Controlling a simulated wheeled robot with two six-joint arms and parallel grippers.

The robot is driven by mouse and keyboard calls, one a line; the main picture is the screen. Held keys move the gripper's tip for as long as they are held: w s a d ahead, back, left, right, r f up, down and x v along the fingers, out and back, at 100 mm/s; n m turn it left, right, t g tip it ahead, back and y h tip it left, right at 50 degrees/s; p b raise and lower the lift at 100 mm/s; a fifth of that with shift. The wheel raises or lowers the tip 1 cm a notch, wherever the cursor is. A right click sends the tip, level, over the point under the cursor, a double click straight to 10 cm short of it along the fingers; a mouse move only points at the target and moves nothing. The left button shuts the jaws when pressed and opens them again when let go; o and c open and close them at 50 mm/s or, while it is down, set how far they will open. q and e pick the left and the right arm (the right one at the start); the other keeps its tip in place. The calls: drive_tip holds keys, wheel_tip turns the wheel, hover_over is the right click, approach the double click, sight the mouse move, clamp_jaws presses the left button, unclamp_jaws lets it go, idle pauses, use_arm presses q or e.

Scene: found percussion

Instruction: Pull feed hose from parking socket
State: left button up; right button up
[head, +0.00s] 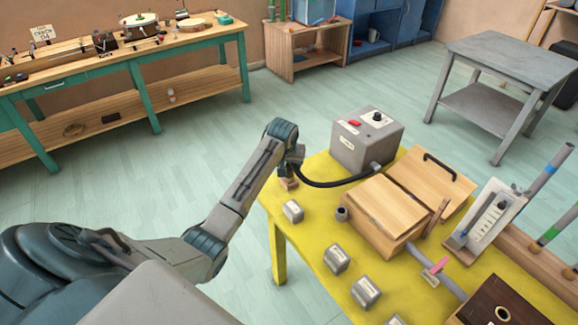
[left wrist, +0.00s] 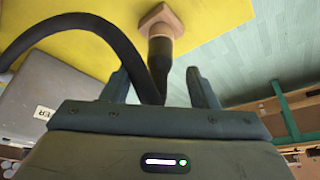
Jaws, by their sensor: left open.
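The black feed hose (head: 330,183) runs in a sag from the grey box to the parking socket (head: 288,184), a small wooden block near the yellow table's back left corner. My right gripper is not in view.
The grey box (head: 362,142) with a knob stands behind the socket. Small metal blocks (head: 293,211), a dark cup (head: 341,214) and a wooden box with a lid (head: 383,212) stand nearby on the yellow table (head: 310,250). A green-legged bench (head: 130,62) is at the back left.

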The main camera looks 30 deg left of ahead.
sight(289, 164)
use_arm(q)
drive_tip(key=shift+x, duration=2.35)
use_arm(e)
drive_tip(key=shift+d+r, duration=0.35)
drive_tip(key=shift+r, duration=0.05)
use_arm(q)
drive_tip(key=c, duration=1)
drive_tip(key=shift+r, duration=0.1)
drive_tip(key=shift+c, duration=0.2)
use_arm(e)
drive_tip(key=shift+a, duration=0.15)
use_arm(q)
drive_tip(key=shift+p, duration=0.35)
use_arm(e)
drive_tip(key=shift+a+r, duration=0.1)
use_arm(q)
drive_tip(key=shift+w+r, duration=0.1)
drive_tip(key=shift+r, duration=0.15)
drive_tip(key=shift+r+p, duration=0.65)
drive_tip(key=shift+p, duration=0.25)
drive_tip(key=shift+r+p, duration=0.5)
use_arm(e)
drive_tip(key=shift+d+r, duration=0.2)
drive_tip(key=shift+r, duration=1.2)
